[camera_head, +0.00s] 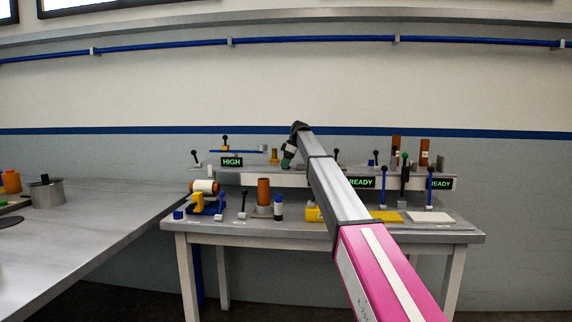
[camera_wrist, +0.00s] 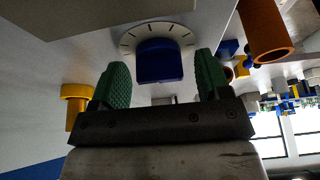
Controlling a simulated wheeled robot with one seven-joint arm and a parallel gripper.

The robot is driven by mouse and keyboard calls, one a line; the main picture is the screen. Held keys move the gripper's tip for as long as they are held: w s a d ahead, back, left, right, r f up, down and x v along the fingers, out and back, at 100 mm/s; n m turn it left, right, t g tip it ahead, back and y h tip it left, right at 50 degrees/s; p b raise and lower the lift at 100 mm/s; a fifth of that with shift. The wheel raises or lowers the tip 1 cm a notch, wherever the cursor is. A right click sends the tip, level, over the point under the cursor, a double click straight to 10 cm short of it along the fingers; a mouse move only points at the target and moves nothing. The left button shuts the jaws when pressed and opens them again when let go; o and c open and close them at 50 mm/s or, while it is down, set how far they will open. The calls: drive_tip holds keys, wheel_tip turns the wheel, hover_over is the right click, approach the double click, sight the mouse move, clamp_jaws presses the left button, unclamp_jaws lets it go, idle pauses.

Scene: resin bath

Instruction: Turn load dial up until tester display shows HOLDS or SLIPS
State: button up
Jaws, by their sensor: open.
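The load dial appears to be the blue knob (camera_wrist: 158,62) on a white face with dark tick marks (camera_wrist: 128,40), seen in the wrist view. My gripper (camera_wrist: 157,82) is open, with one green finger on each side of the knob's near end. I cannot tell whether either finger touches it. In the head view my gripper (camera_head: 289,152) is at the raised back shelf, and my arm hides the dial. Green-lettered displays read HIGH (camera_head: 232,162), READY (camera_head: 361,183) and READY (camera_head: 440,184). I cannot tell which one is the tester display.
A yellow peg (camera_wrist: 74,104) stands left of my gripper in the wrist view; an orange tube (camera_wrist: 266,32) is at upper right. On the bench (camera_head: 240,228) are a brown cylinder (camera_head: 264,192), a blue-and-white bottle (camera_head: 279,208) and several levers. A side table (camera_head: 90,225) is at left.

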drive_tip(key=c, duration=0.9)
